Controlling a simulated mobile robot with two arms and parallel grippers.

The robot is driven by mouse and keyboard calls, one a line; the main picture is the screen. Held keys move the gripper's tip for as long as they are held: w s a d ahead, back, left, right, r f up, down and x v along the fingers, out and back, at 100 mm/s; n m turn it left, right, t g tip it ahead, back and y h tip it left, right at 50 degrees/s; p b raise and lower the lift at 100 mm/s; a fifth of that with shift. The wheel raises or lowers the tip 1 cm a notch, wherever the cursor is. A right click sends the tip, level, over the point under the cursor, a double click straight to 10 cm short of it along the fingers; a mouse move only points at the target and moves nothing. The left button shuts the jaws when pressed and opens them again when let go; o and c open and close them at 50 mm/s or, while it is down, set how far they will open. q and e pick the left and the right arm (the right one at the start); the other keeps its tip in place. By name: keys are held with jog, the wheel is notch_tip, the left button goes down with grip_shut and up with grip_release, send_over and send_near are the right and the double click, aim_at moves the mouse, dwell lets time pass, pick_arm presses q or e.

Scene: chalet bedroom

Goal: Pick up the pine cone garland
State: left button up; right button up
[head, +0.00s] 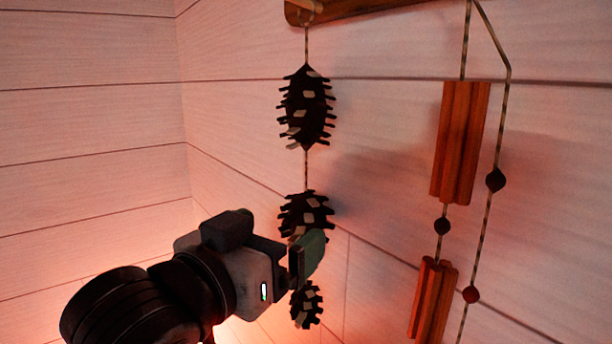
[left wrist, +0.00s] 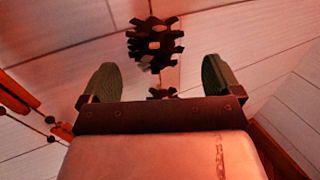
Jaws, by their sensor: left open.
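The pine cone garland (head: 307,108) hangs down the wall on a thin cord from a wooden rail at the top. Three dark, spiky cones with some pale scales show along it. My left gripper (head: 304,258) comes in from lower left, at the height of the middle and lowest cones, and a green finger pad partly covers the middle one. In the left wrist view its two fingers (left wrist: 159,70) are wide apart. One cone of the garland (left wrist: 155,45) shows beyond and between them, and part of another shows close to the palm. My right gripper is not in view.
The wooden rail (head: 350,8) runs along the top of the wall. A second hanging string with orange-brown bundles (head: 460,142) and dark round beads (head: 495,180) hangs to the right, apart from the garland. Pale plank walls meet in a corner at left.

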aim_at(294, 226)
pick_arm(q)
jog(key=p+x, duration=0.2)
jog(key=x, duration=0.2)
jog(key=shift+d+p, duration=0.3)
jog(key=shift+p, duration=0.05)
jog(key=shift+w+d, duration=0.2)
jog(key=shift+w, duration=0.05)
jog(key=shift+w+d+f, duration=0.15)
jog(key=shift+w, duration=0.1)
jog(key=c, duration=1)
